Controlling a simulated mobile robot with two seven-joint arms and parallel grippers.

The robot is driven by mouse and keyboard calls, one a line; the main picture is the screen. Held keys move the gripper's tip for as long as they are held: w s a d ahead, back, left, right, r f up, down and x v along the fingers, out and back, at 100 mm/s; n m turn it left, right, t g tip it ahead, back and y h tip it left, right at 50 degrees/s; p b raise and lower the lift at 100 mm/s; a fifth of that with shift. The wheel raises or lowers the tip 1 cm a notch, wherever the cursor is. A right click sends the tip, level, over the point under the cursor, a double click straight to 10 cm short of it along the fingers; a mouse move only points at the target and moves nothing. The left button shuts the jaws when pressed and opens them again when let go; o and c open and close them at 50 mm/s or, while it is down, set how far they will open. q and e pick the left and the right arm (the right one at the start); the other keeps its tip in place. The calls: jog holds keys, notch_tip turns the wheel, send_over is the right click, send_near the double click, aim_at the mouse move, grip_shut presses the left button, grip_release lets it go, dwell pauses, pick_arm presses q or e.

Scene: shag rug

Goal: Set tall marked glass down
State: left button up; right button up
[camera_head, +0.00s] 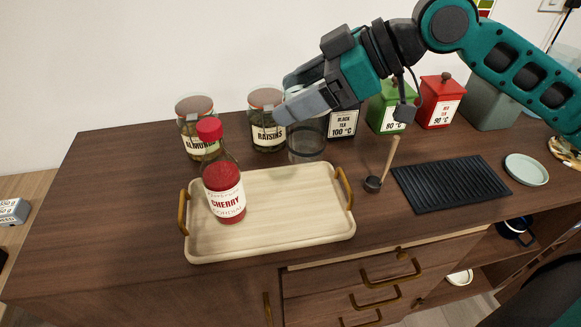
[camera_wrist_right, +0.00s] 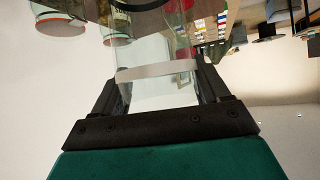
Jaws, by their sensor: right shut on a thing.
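My right gripper (camera_head: 290,93) reaches in from the upper right above the back of the dark wooden counter. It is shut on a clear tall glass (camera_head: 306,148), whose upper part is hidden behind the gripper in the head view. The glass's lower part shows between the raisins jar and the black tea tin, just behind the tray. I cannot tell whether its base touches the counter. In the right wrist view the glass (camera_wrist_right: 155,90) is between the fingers (camera_wrist_right: 163,82), with a pale band across it. My left gripper is out of view.
A wooden tray (camera_head: 285,205) holds a red cherry bottle (camera_head: 222,182). The almond jar (camera_head: 193,132), raisins jar (camera_head: 266,122), black tea tin (camera_head: 343,123), green tin (camera_head: 389,107) and red tin (camera_head: 440,103) line the back. A wooden-handled tool (camera_head: 388,160) and black mat (camera_head: 450,182) are right.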

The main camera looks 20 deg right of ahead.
aim_at(297, 137)
notch_tip(297, 137, down, 8)
jog(key=shift+r+b, duration=0.1)
jog(key=shift+b, duration=0.45)
notch_tip(297, 137, down, 5)
jog(key=shift+r+b, duration=0.1)
jog(key=shift+b, duration=0.25)
jog(key=o, duration=1.7)
jog(key=shift+o, duration=0.2)
